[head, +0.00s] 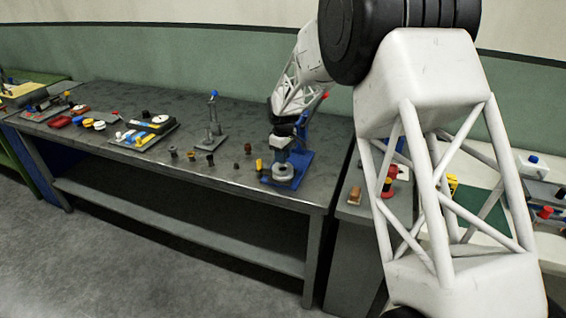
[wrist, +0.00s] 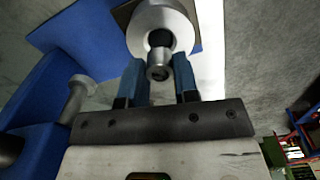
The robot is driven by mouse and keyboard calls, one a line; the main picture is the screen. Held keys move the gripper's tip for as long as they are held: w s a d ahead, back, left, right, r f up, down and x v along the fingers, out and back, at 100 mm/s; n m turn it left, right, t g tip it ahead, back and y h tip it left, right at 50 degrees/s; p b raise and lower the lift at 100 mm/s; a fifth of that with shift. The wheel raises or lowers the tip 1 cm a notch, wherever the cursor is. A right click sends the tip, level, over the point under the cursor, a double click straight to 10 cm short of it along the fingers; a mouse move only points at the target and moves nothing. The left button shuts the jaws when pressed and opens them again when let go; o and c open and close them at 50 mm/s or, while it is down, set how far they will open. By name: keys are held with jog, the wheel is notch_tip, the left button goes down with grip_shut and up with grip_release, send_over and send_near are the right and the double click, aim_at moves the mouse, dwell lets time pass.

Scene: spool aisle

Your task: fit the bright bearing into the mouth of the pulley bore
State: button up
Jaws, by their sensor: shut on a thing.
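The pulley (wrist: 178,22) is a pale metal disc with a dark bore in its middle, near the top of the wrist view. In the head view the pulley (head: 283,174) sits at the front of a blue stand (head: 300,164). My gripper (wrist: 158,74) has blue fingers shut on a small grey metal cylinder, which looks like the bright bearing (wrist: 155,62). The bearing is in line with the bore and overlaps its near edge in the picture. I cannot tell whether it touches the pulley. In the head view my gripper (head: 281,145) is just above the pulley, hiding the bearing.
Several small dark and yellow parts lie left of the stand, including a yellow one (head: 259,165). A grey post fixture with a blue tip (head: 214,94) stands further left. The bench top (head: 150,100) has free room behind it. A side bench with small parts is at the right.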

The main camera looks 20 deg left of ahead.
jog(key=shift+f, duration=1.5)
jog(key=shift+f, duration=0.15)
jog(key=o, duration=0.9)
jog(key=shift+o, duration=0.2)
notch_tip(320, 180, up, 12)
jog(key=shift+r, duration=0.1)
